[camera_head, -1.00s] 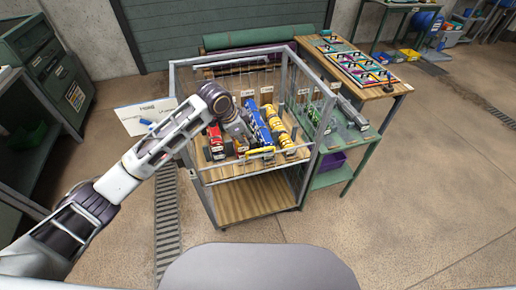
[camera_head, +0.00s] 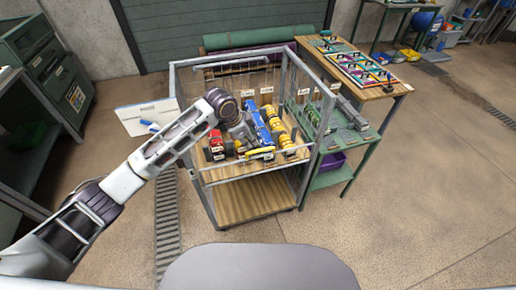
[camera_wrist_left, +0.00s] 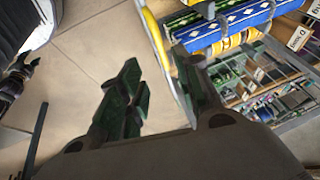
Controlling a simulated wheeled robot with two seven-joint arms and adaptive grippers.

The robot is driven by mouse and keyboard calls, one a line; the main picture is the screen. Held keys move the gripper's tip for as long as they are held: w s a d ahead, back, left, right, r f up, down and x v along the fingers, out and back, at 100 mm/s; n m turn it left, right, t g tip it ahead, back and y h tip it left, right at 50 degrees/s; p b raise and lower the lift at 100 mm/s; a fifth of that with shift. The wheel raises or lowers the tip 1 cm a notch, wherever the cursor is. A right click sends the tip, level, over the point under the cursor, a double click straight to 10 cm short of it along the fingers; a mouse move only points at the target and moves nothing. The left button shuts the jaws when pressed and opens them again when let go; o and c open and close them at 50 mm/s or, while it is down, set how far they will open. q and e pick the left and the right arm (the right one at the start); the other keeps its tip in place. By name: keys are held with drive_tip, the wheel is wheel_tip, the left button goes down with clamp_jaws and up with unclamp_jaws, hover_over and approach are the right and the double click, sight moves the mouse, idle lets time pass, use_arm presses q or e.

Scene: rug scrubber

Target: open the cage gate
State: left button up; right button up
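The cage (camera_head: 291,110) is a grey-framed cart with clear sides and wooden shelves. A yellow handle (camera_head: 260,153) shows at its front, at the height of the upper shelf; I take it to be the gate's handle. My left gripper (camera_head: 250,137) is by the front of the cage, just above the handle, and its fingers are hard to see there. In the left wrist view its two dark green fingers (camera_wrist_left: 163,95) are spread, with nothing between them. A yellow bar (camera_wrist_left: 157,42), likely the handle, passes just beyond the fingertips. My right gripper is not in view.
Inside the cage are a red item (camera_head: 216,143), a blue roll (camera_head: 263,133) and yellow rolls (camera_head: 279,130). A white board (camera_head: 147,117) stands out at the cage's left. A green bench (camera_head: 350,138) adjoins the right side. The floor in front is clear.

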sight(258, 151)
use_arm(q)
drive_tip(key=shift+p+x, duration=0.3)
drive_tip(key=shift+x, duration=4.95)
drive_tip(key=shift+c, duration=0.2)
clamp_jaws()
